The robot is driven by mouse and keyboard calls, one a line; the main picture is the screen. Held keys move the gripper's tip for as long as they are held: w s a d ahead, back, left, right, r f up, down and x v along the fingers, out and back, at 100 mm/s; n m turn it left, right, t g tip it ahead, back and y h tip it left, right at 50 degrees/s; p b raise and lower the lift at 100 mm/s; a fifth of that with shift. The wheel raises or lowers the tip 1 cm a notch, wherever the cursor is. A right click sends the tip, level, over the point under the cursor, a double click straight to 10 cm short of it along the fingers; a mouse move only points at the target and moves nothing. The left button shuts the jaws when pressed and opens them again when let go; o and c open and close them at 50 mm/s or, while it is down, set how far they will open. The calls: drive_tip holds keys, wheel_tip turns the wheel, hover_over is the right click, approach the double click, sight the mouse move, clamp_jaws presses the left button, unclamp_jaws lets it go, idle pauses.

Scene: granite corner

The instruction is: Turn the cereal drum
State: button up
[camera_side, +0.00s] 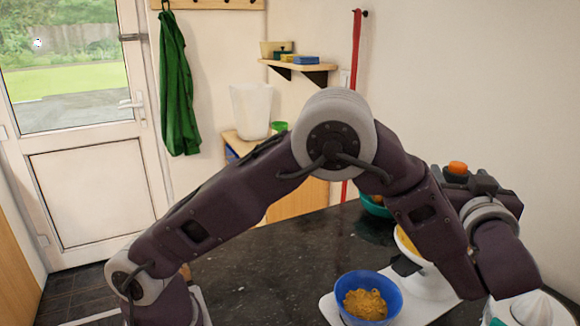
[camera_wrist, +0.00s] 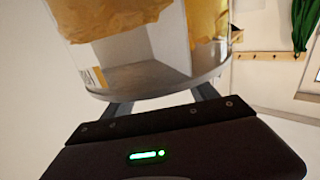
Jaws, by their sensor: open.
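The cereal drum (camera_wrist: 150,60) fills the top of the wrist view. It is clear, with orange-brown cereal and grey inner walls. In the side view, only a yellow part of it (camera_side: 405,241) shows beside my arm, above a white stand. My gripper (camera_wrist: 162,100) is open, its two dark fingers reaching toward the drum's lower rim. The fingertips are hidden by the drum, and I cannot tell whether they touch it. A blue bowl (camera_side: 345,284) with yellow-orange cereal (camera_side: 366,304) stands in front of the stand in the side view.
A white juicer (camera_side: 526,308) stands at the lower right, close to my arm. A teal bowl (camera_side: 373,207) is behind my arm. The dark countertop (camera_side: 270,270) is clear to the left of the blue bowl. Walls close the corner behind.

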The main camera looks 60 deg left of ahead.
sight(444, 173)
drive_tip(key=m+t+h, duration=0.1)
drive_tip(key=m+h, duration=0.1)
drive_tip(key=a+m+t+h, duration=0.1)
drive_tip(key=m+t+h, duration=0.1)
drive_tip(key=h, duration=0.1)
drive_tip(key=m+t+h, duration=0.1)
drive_tip(key=t+h, duration=0.1)
drive_tip(key=shift+s+a+m+h, duration=0.25)
drive_tip(key=shift+s+m+h, duration=0.05)
drive_tip(key=shift+s+m, duration=0.1)
drive_tip(key=m+h, duration=0.2)
drive_tip(key=h, duration=0.1)
drive_tip(key=a+m+h, duration=0.1)
drive_tip(key=m+h, duration=0.1)
drive_tip(key=h, duration=0.2)
drive_tip(key=m+h, duration=0.2)
drive_tip(key=h, duration=0.1)
drive_tip(key=shift+a+m, duration=0.25)
drive_tip(key=shift+m, duration=0.15)
drive_tip(key=s+a+r+n+g+y, duration=0.1)
drive_tip(key=s+a+r+g+y, duration=0.15)
drive_tip(key=s, duration=0.35)
drive_tip(key=s+a+r+n+g+y, duration=0.1)
drive_tip(key=s+a+r+y, duration=0.25)
drive_tip(key=s, duration=0.25)
drive_tip(key=s+d+n+g+h, duration=0.1)
drive_tip(key=s+g, duration=0.5)
drive_tip(key=s, duration=1.1)
drive_tip(key=shift+s+f, duration=0.4)
drive_tip(key=shift+f, duration=0.05)
